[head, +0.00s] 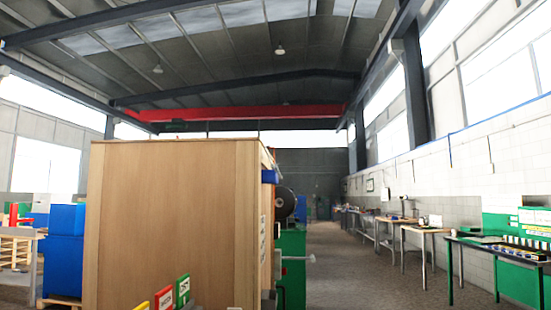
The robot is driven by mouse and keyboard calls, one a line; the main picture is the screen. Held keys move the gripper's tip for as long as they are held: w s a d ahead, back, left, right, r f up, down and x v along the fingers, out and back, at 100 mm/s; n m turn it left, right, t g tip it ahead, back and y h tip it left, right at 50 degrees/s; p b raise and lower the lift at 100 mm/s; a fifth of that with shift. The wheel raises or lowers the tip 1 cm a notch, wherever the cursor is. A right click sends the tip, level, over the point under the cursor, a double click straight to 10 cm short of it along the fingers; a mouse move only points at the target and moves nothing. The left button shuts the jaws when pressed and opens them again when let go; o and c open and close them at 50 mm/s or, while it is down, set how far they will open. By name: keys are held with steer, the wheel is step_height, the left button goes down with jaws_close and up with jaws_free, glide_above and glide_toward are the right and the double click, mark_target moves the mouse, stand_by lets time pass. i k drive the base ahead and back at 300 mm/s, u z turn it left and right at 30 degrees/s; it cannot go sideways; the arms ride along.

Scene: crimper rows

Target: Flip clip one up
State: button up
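I cannot make out clip one in the head view. My gripper is not in view.
A large wooden crate (165,220) fills the near middle left. Small red, yellow and green signs (164,299) stand at its foot. Green machinery (293,262) is behind its right side. An open aisle (345,268) runs to its right. Benches (423,231) line the right wall; the nearest (465,243) holds small items.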

mark_target(273, 166)
steer(key=z, duration=0.6)
steer(key=i, duration=1.3)
steer(key=u, duration=0.9)
steer(key=i, duration=0.5)
steer(key=u, duration=0.55)
steer(key=k, duration=0.5)
steer(key=z, duration=0.35)
steer(key=i, duration=0.7)
steer(key=u, duration=0.6)
